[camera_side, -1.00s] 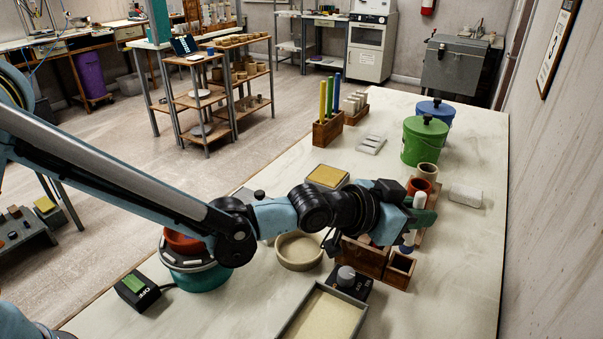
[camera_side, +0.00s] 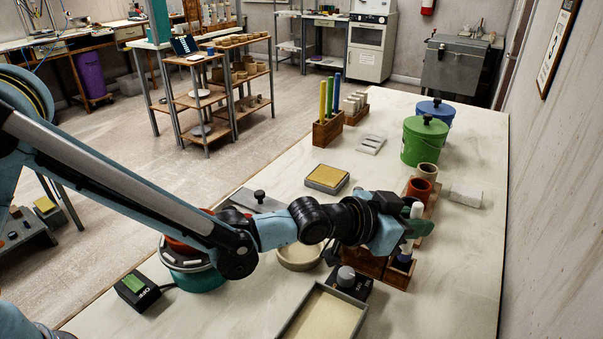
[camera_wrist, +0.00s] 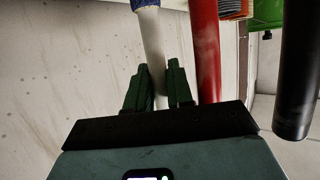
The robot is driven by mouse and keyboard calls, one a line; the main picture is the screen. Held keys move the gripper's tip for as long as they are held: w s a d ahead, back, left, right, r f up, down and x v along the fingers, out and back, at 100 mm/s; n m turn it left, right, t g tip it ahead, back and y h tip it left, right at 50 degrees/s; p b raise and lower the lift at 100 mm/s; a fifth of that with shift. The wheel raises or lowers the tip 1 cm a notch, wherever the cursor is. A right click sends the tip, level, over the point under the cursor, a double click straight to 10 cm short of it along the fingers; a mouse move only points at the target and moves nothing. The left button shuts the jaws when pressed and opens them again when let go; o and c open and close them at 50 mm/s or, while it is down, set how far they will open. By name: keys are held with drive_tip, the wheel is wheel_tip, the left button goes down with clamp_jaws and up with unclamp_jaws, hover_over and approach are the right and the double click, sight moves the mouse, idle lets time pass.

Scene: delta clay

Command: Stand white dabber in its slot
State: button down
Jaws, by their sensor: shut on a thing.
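The white dabber (camera_side: 416,209) stands roughly upright in my gripper (camera_side: 412,228), its white end above the green fingers and its dark blue end below. In the wrist view the dabber (camera_wrist: 151,45) passes between the two fingers of my gripper (camera_wrist: 157,78), which are shut on it. The blue end is at the top edge of that view. In the side view the blue end is at the opening of a small square wooden holder (camera_side: 397,275). I cannot tell how deep it sits in the opening.
A larger wooden box (camera_side: 362,262) stands left of the holder, partly behind my arm. A dark dial device (camera_side: 350,283) and a sand tray (camera_side: 318,318) are in front. Terracotta cups (camera_side: 421,191) stand behind. In the wrist view a red rod (camera_wrist: 206,50) and black rod (camera_wrist: 296,70) are close right.

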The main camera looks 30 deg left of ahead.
sight(405, 250)
drive_tip(key=shift+f, duration=2.5)
idle(0.9)
drive_tip(key=c, duration=0.9)
unclamp_jaws()
drive_tip(key=shift+r, duration=3.55)
